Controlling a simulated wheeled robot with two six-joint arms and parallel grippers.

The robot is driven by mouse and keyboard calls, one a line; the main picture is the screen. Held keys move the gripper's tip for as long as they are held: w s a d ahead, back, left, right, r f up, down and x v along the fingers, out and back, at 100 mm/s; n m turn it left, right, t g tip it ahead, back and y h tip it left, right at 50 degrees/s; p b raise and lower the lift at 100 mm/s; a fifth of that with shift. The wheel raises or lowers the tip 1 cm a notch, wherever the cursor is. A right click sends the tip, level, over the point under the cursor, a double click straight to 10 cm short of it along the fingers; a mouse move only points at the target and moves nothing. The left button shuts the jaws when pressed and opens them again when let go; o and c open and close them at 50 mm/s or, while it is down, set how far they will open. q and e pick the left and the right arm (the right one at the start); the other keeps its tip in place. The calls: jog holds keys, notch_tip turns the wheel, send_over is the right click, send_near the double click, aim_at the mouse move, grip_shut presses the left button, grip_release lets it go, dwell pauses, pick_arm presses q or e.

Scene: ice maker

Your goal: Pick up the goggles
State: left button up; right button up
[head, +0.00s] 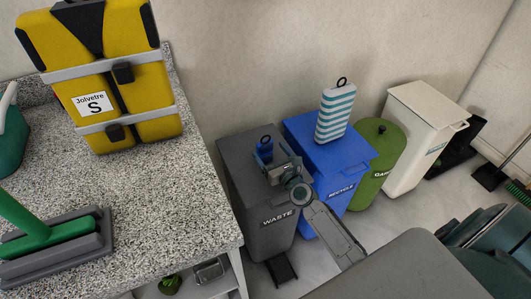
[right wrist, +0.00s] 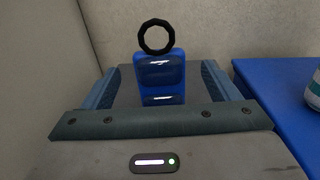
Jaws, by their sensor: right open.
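I cannot make out anything that is clearly goggles in either view. A small blue object with a black ring on top (head: 264,148) is at the grey waste bin's lid (head: 249,147). It also shows upright in the right wrist view (right wrist: 160,75). My right gripper (head: 281,163) is over the waste bin, close to this blue object. In the right wrist view its fingers are spread, and the blue object appears between them. I cannot tell whether they touch it. The gripper hides part of the object in the head view. My left gripper is not in view.
A blue recycle bin (head: 322,161) carries a striped bottle-like object (head: 335,113). A green bin (head: 378,150) and a white bin (head: 421,130) stand to the right.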

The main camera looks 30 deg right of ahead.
aim_at(263, 143)
jog(key=shift+w, duration=0.65)
jog(key=w+b, duration=0.1)
jog(key=w, duration=0.3)
jog(key=shift+w+f, duration=0.1)
jog(key=shift+w, duration=0.05)
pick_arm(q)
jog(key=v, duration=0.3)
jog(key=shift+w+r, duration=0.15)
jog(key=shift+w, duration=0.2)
pick_arm(e)
jog(key=shift+a, duration=0.1)
jog(key=c, duration=1.1)
